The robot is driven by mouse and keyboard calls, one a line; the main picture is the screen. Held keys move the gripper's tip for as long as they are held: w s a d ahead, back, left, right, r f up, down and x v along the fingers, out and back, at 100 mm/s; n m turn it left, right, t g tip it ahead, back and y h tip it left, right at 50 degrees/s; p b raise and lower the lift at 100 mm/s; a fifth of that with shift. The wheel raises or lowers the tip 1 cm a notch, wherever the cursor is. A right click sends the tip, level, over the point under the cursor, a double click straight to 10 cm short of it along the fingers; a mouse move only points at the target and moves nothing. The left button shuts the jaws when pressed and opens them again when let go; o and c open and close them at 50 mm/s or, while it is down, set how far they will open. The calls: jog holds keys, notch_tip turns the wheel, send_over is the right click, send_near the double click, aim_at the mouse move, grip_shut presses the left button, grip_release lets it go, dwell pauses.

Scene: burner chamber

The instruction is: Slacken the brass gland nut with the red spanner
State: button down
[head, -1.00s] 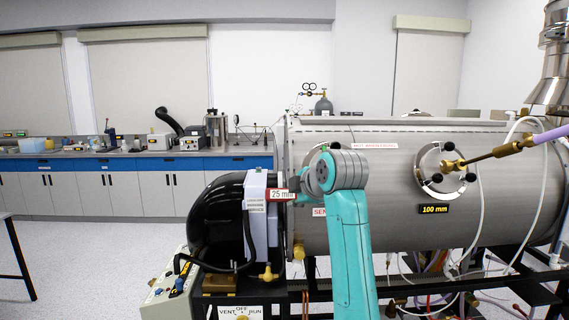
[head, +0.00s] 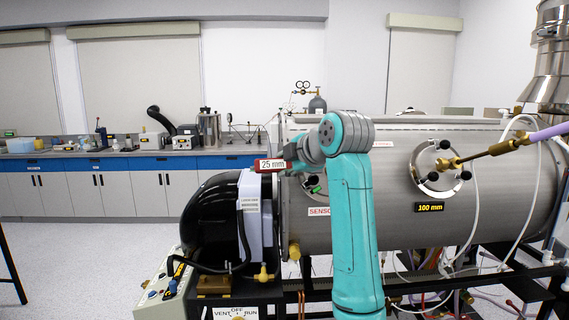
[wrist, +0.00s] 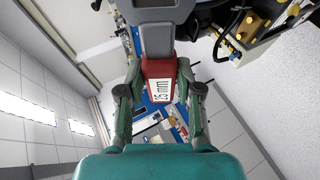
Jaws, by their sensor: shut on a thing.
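The red spanner (head: 270,165) shows as a red body with a white 25 mm label. It is held above and beside the black burner housing in the head view. My gripper (head: 290,158) is shut on it at its right end. In the wrist view the red spanner (wrist: 160,78) sits between both fingers of my gripper (wrist: 158,92), and a grey part runs on beyond it. A brass fitting (head: 447,163) with a rod stands at the round port on the steel chamber, well right of my gripper. I cannot tell whether this is the gland nut.
The steel chamber (head: 390,232) fills the right side, with a 100 mm sign (head: 429,207) below the port. The black burner housing (head: 208,225) stands left of it. White hoses hang at the right. A lab bench (head: 120,162) runs along the back, with open floor before it.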

jog(key=shift+w+d+f, duration=0.2)
jog(key=shift+w+f, duration=0.1)
jog(key=shift+w, duration=0.3)
jog(key=shift+w+d+f, duration=0.2)
jog(key=shift+w+f, duration=0.05)
jog(key=shift+w, duration=0.3)
jog(key=shift+w+d+f, duration=0.2)
jog(key=shift+w+f, duration=0.1)
jog(key=shift+w, duration=0.3)
jog(key=shift+d, duration=2.3)
dwell(0.6)
dwell(0.5)
jog(key=shift+s+d+f+n+g, duration=0.1)
jog(key=shift+s+f+n+g, duration=0.1)
jog(key=shift+f+n, duration=0.25)
jog(key=shift+s+f+n+g, duration=0.1)
jog(key=shift+f+n+g, duration=0.1)
jog(key=shift+n, duration=0.45)
jog(key=shift+s+d+f+n+g+h, duration=0.2)
jog(key=shift+f+n, duration=0.15)
jog(key=shift+n, duration=0.2)
jog(key=shift+s+d+f+n+g+h, duration=0.1)
jog(key=shift+s+f+n+g+h, duration=0.1)
jog(key=shift+f+n, duration=0.25)
jog(key=shift+r, duration=0.1)
